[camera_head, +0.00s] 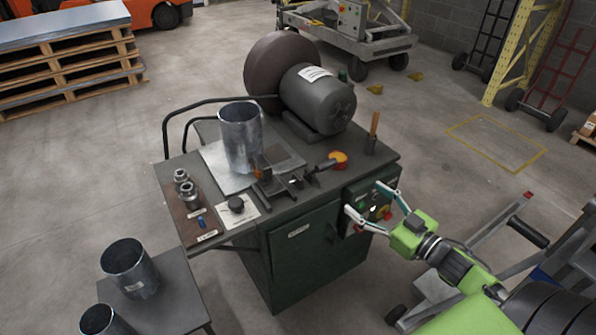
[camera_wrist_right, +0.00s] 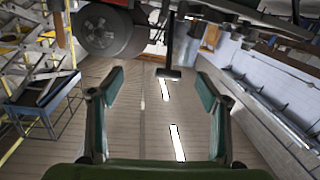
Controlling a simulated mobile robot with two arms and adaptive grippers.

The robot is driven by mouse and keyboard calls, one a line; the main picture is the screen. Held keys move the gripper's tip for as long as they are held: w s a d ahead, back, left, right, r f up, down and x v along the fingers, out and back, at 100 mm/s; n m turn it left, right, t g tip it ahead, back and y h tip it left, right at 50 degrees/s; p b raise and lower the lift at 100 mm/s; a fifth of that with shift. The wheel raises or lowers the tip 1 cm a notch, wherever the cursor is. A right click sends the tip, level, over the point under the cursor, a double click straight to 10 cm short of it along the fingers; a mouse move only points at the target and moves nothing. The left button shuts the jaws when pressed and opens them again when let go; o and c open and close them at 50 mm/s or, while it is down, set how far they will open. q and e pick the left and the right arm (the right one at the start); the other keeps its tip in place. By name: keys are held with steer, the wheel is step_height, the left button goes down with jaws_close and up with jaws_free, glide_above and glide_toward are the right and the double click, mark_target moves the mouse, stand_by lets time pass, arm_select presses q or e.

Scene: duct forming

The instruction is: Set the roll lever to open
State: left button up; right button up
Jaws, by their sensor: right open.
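A green machine cabinet (camera_head: 310,240) with a dark top stands in the middle of the head view. On its top near the front edge is a dark lever-like part (camera_head: 312,173) beside an orange-yellow knob (camera_head: 338,158). An upright wooden handle (camera_head: 374,124) stands at the right corner; I cannot tell which part is the roll lever. My right gripper (camera_head: 368,200) is open and empty in front of the control panel (camera_head: 363,212) on the cabinet's side, below the lever-like part. Its spread fingers also show in the wrist view (camera_wrist_right: 160,78). My left gripper is not in view.
A metal cylinder (camera_head: 241,138) and a dark motor (camera_head: 318,98) stand on the machine top. Small metal fittings (camera_head: 189,195) sit at its left end. More metal cylinders (camera_head: 129,267) stand on a side table at lower left. A metal cart frame (camera_head: 500,245) stands at right.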

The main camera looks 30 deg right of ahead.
mark_target(324, 167)
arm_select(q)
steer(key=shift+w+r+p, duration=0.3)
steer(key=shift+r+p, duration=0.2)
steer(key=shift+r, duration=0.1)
arm_select(e)
steer(key=shift+n+y, duration=0.3)
steer(key=shift+y, duration=0.2)
steer(key=r+x, duration=0.1)
steer(key=x, duration=0.4)
steer(key=a+r+x, duration=0.1)
steer(key=x, duration=0.3)
steer(key=r+x, duration=0.1)
steer(key=x, duration=0.4)
steer(key=shift+w+a, duration=0.2)
steer(key=shift+a, duration=0.05)
steer(key=shift+f, duration=0.1)
